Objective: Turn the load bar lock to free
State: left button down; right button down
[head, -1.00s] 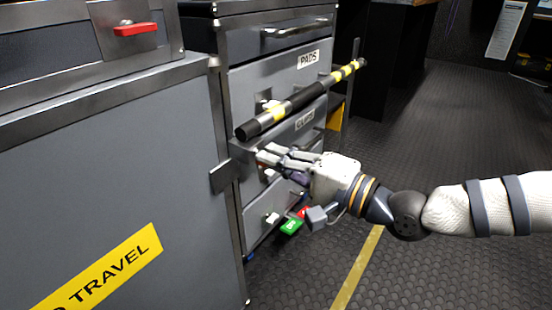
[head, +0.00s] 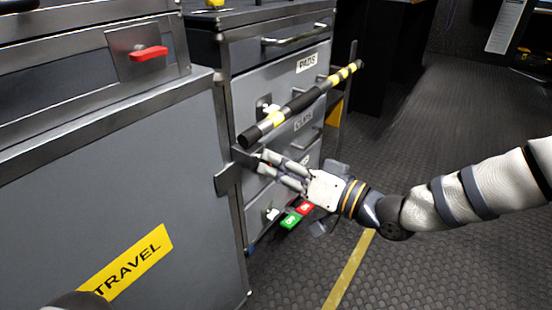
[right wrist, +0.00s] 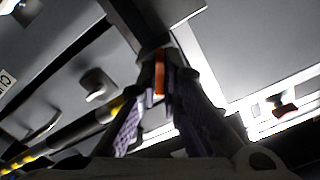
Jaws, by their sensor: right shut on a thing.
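The load bar (head: 300,104) is a black tube with yellow bands, lying across the front of the drawers. It also shows in the right wrist view (right wrist: 85,127). My right gripper (head: 262,165) is just below the bar's near end, by the dark bracket at the cabinet's corner. In the right wrist view my right gripper (right wrist: 160,75) is shut on a small orange piece, which looks like the load bar lock (right wrist: 159,76). Its fingers hide most of it, so I cannot tell which way it is turned.
A grey cabinet (head: 150,180) with a red handle (head: 149,53) stands at the left. Open black floor (head: 430,270) lies to the right.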

jog(key=n+p, duration=0.1)
jog(key=n, duration=0.1)
jog(key=n+p, duration=0.1)
jog(key=n, duration=0.1)
jog(key=shift+r+n, duration=0.2)
jog(key=shift+n, duration=0.2)
dwell(0.4)
jog(key=c, duration=1.8)
grip_release()
jog(key=shift+a+f, duration=0.15)
jog(key=shift+o, duration=0.2)
jog(key=v, duration=1.2)
